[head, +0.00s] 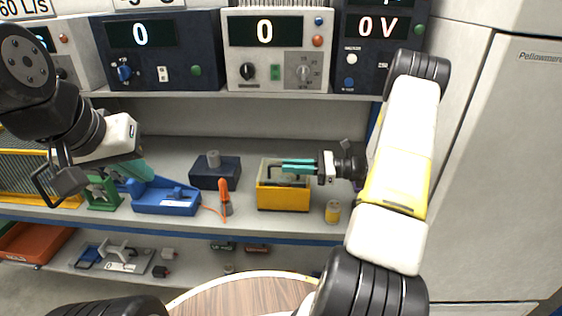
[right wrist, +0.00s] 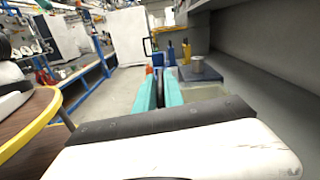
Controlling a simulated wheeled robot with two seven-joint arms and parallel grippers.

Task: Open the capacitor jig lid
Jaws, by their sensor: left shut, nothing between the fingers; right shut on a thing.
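A yellow box (head: 282,198), which looks like the capacitor jig, stands on the bench shelf. A dark bar shows at its top, and how far its lid is raised cannot be told. My right gripper (head: 299,166) reaches over the box from the right, with its teal fingers level at the dark bar. In the right wrist view its fingers (right wrist: 159,95) close around a thin dark piece, probably the lid's handle. The fingers hide part of the box top. My left gripper (head: 136,171) is shut and empty, above or beside a blue device at the left.
A dark blue box with a grey cylinder (head: 215,175) stands left of the jig. An orange-handled tool (head: 225,195), a small yellow cylinder (head: 333,211) and the blue device (head: 165,199) are nearby. Instruments (head: 278,50) fill the shelf above. A grey cabinet (head: 500,170) stands right.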

